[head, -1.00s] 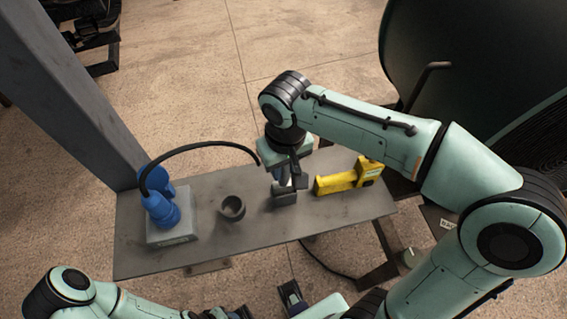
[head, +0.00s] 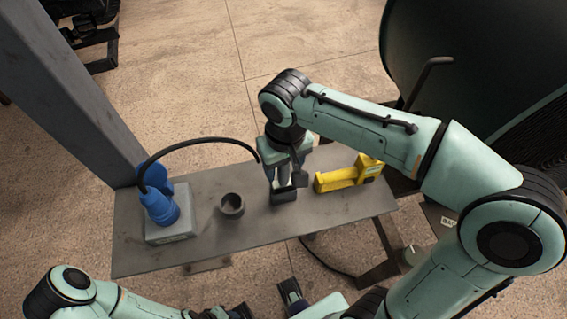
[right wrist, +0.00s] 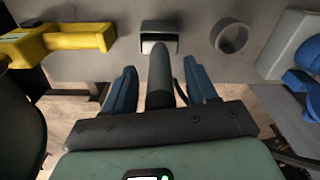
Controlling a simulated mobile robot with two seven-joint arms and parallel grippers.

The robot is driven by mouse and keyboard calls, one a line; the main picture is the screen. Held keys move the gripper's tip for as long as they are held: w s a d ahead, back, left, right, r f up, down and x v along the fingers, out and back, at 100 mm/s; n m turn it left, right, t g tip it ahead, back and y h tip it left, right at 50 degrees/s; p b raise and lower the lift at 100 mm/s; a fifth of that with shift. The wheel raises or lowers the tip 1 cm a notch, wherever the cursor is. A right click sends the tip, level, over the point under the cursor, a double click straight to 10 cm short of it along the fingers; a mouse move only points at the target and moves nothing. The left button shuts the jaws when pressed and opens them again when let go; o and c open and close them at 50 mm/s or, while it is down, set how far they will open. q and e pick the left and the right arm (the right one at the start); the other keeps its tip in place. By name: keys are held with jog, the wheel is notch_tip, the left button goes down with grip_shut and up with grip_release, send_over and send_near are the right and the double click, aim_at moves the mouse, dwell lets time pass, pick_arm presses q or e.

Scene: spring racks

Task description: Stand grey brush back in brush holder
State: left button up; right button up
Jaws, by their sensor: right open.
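My right gripper (head: 284,183) is over the shelf, pointing down, with its fingers apart. In the right wrist view its two blue fingers (right wrist: 160,88) stand either side of the grey brush's handle (right wrist: 160,72), with gaps on both sides. The handle rises toward the camera. Its lower end meets a dark block-like piece (right wrist: 158,27), apparently the brush holder, which also shows below the gripper in the head view (head: 283,197). I cannot tell how deep the brush sits; the gripper hides much of it. My left gripper (head: 288,291) shows only partly at the bottom edge.
A dark round cup (head: 231,207) stands left of the holder. A yellow tool (head: 340,180) lies to the right. A blue device on a grey box (head: 172,231) with a black hose is at the shelf's left end. The shelf (head: 215,250) has bare room in front.

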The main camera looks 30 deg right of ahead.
jog(key=r+p, duration=0.1)
jog(key=r, duration=0.3)
jog(key=r+p, duration=0.1)
jog(key=r, duration=0.8)
jog(key=shift+s+p, duration=0.35)
jog(key=shift+p, duration=0.05)
pick_arm(q)
jog(key=r, duration=0.1)
jog(key=w+r, duration=0.1)
jog(key=r, duration=0.1)
jog(key=shift+w, duration=0.1)
